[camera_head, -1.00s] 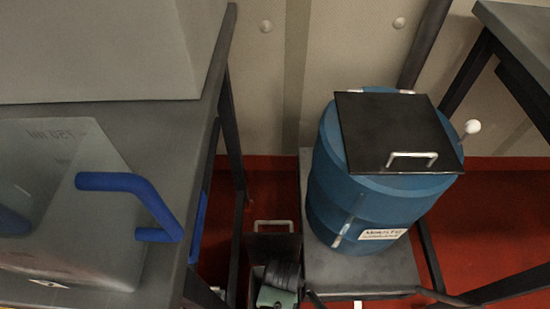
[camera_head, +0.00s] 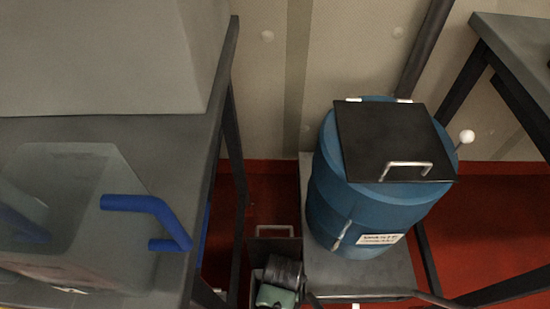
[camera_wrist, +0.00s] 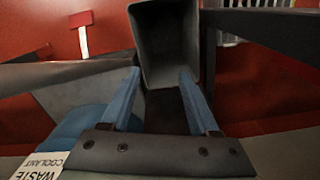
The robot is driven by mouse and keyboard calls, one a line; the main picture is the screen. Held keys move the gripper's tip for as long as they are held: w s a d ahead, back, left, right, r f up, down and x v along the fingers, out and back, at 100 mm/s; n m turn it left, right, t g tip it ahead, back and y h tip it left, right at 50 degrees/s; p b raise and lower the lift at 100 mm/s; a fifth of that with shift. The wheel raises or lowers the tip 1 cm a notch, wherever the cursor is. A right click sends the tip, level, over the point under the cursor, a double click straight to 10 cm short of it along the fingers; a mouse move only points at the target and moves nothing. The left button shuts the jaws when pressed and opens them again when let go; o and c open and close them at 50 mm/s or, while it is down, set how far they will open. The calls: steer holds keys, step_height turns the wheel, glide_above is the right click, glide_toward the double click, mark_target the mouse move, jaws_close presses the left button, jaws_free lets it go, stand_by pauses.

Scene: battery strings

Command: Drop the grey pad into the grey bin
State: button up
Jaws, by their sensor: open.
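In the wrist view my gripper (camera_wrist: 160,74) is open, with its two blue fingers apart and nothing held between them. A grey open-topped bin (camera_wrist: 164,46) is just beyond the fingertips, its mouth facing the camera. Its inside is shaded and I make out nothing in it. I cannot make out the grey pad in either view. I cannot identify the gripper's fingers in the head view.
A blue drum (camera_head: 335,205) with a black hinged lid (camera_head: 385,130) stands on a grey platform (camera_head: 380,278). Another table (camera_head: 515,40) is at upper right.

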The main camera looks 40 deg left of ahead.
step_height(320, 180, up, 8)
steer(key=p, duration=0.2)
steer(key=shift+f, duration=0.25)
